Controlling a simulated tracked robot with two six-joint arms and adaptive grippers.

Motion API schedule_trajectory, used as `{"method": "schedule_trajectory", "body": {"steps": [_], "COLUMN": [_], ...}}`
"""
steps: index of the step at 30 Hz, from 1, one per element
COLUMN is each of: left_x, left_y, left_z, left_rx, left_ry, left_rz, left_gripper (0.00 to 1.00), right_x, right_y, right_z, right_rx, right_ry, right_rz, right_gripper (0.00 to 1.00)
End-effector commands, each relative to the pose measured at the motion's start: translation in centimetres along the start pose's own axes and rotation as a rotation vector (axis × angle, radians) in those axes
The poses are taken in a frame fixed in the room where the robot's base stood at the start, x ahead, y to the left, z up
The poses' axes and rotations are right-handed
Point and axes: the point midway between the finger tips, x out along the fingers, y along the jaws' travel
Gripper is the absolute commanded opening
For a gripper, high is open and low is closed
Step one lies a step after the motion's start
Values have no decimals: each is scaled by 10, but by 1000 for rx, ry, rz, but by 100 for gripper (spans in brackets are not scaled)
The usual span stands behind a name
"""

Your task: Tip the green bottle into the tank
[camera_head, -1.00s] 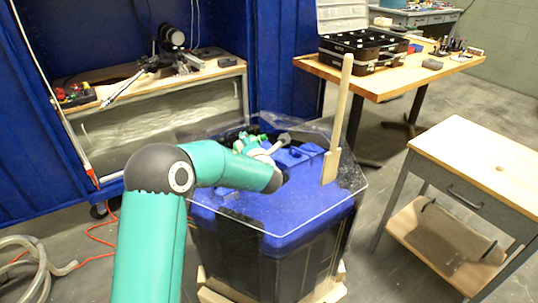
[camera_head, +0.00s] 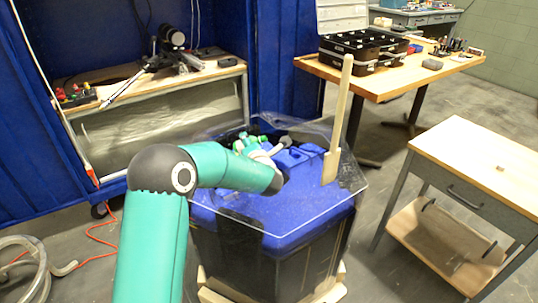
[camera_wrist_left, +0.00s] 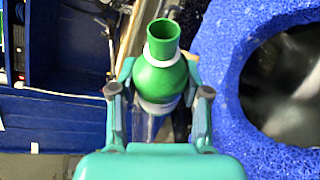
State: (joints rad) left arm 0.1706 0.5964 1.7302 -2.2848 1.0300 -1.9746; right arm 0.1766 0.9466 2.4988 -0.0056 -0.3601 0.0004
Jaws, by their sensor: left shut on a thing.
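The green bottle (camera_wrist_left: 160,75) has an open neck and a white ring below it. My left gripper (camera_wrist_left: 159,92) is shut on it, one finger on each side. In the head view the gripper (camera_head: 257,147) is partly hidden by my arm, with green parts beside it above the tank's far side. The tank (camera_head: 290,215) has a blue top, dark lower walls and a clear flared rim. In the left wrist view the blue, rough surface (camera_wrist_left: 228,85) with a round dark opening lies right of the bottle, apart from it. My right gripper is not in view.
A wooden paddle (camera_head: 339,120) stands upright at the tank's right side. A wooden table with an open black case (camera_head: 362,50) is behind it. A drawer table (camera_head: 485,160) stands at right. A shelf bench (camera_head: 165,110) is at left. Hoses lie on the floor at left.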

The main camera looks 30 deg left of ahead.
Motion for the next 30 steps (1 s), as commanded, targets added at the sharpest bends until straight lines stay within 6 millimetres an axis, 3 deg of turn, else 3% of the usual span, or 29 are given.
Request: {"method": "schedule_trajectory", "body": {"steps": [30], "left_x": [-1], "left_y": [4], "left_z": [1], "left_rx": [57], "left_ry": [3], "left_rz": [24], "left_gripper": [10], "right_x": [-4], "right_y": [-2], "right_z": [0], "right_rx": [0], "right_ry": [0], "right_rz": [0], "right_gripper": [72]}}
